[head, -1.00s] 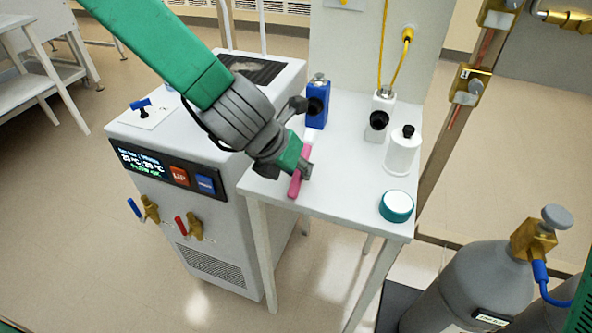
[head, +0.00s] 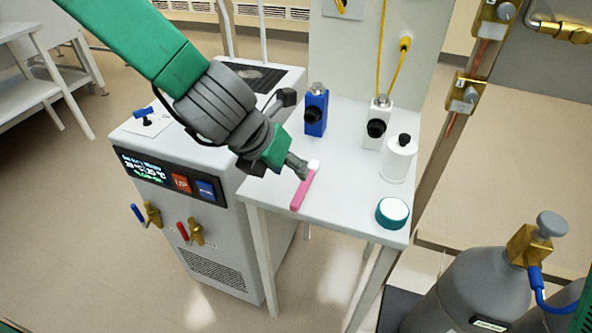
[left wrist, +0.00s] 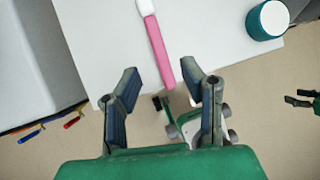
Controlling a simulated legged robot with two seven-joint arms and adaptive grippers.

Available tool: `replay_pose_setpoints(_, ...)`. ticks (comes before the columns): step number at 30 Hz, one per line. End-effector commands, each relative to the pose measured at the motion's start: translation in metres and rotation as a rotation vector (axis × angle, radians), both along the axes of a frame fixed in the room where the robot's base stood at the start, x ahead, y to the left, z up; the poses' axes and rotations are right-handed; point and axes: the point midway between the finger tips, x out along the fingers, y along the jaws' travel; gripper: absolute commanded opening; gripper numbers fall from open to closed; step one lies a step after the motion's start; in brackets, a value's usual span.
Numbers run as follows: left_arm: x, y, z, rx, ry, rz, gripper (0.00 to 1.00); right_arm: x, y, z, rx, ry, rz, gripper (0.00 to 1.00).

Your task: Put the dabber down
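The dabber (head: 304,190), a pink stick with a white end, lies on the small white table (head: 262,188) near its left front edge. It also shows in the left wrist view (left wrist: 158,48), its pink end close to the fingertips. My left gripper (head: 297,167) is just beside and above the dabber. In the left wrist view its fingers (left wrist: 160,82) are spread, with nothing held between them. A dark, finger-like shape at the right edge of the left wrist view looks like my right gripper (left wrist: 303,98); its state is unclear.
On the table stand a blue block device (head: 316,108), a white one (head: 376,122), a white bottle (head: 399,160) and a teal-rimmed round jar (head: 393,212). A chiller (head: 222,235) stands left, a grey gas cylinder (head: 475,285) at lower right. The table's middle is clear.

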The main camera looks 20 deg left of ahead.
Motion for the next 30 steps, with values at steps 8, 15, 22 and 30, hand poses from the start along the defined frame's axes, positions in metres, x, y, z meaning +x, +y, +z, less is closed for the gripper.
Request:
replay_pose_setpoints(8, -0.024, 0.015, 0.048, -0.004, 0.000, 0.000, 0.36, 0.000, 0.000, 0.020, 0.000, 0.000, 0.000, 0.40)
replay_pose_setpoints(15, -0.031, 0.016, 0.060, 0.000, 0.001, 0.001, 0.36, 0.000, 0.000, 0.024, 0.000, 0.000, 0.001, 0.40)
replay_pose_setpoints(22, -0.035, 0.021, 0.044, 0.063, 0.003, -0.069, 0.36, 0.000, 0.000, 0.023, 0.000, 0.000, 0.000, 0.40)
replay_pose_setpoints(30, -0.087, 0.076, -0.096, 0.629, 0.013, -1.007, 0.36, 0.000, 0.000, 0.023, 0.000, 0.000, 0.000, 0.40)
